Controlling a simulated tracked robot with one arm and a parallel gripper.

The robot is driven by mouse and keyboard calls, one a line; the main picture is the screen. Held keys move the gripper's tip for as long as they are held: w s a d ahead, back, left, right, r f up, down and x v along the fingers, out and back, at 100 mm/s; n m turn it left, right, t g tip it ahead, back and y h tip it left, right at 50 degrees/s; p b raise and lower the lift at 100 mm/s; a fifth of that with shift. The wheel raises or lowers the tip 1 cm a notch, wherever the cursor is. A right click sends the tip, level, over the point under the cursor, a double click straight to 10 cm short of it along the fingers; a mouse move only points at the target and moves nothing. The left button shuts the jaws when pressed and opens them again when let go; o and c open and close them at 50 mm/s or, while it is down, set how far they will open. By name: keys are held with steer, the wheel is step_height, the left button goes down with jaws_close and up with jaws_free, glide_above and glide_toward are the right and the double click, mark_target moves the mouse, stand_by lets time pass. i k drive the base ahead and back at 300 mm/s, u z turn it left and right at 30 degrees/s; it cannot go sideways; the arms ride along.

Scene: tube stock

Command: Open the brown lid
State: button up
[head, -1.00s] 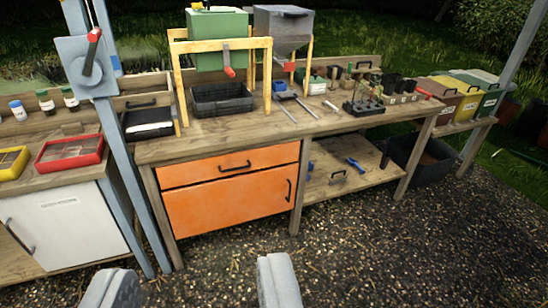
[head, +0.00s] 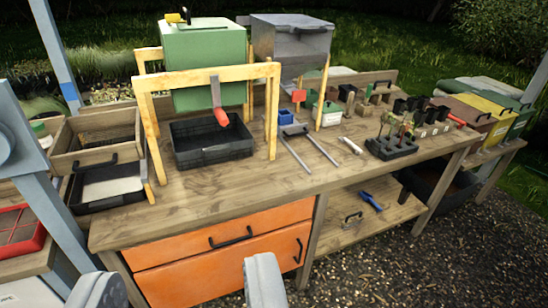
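The brown lid (head: 464,110) tops the nearest of several bins in a row at the far right. It looks shut, and its dark handle shows on the side facing me. My gripper (head: 182,284) is at the bottom of the view, with two grey fingers wide apart and nothing between them. It is far from the brown lid, well to the left and nearer to me.
The yellow lid (head: 494,102) and green lids stand beside the brown one. The wooden bench (head: 215,197), crowded with trays and pots, lies between. Orange drawers (head: 225,250) are below it. Gravel (head: 440,262) at the lower right is clear.

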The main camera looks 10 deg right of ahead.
mark_target(474, 118)
steer(key=u, duration=0.15)
steer(key=i, duration=0.35)
steer(key=z, duration=1.45)
steer(key=i, duration=2.6)
steer(key=z, duration=0.9)
steer(key=i, duration=2.15)
steer(key=u, duration=0.35)
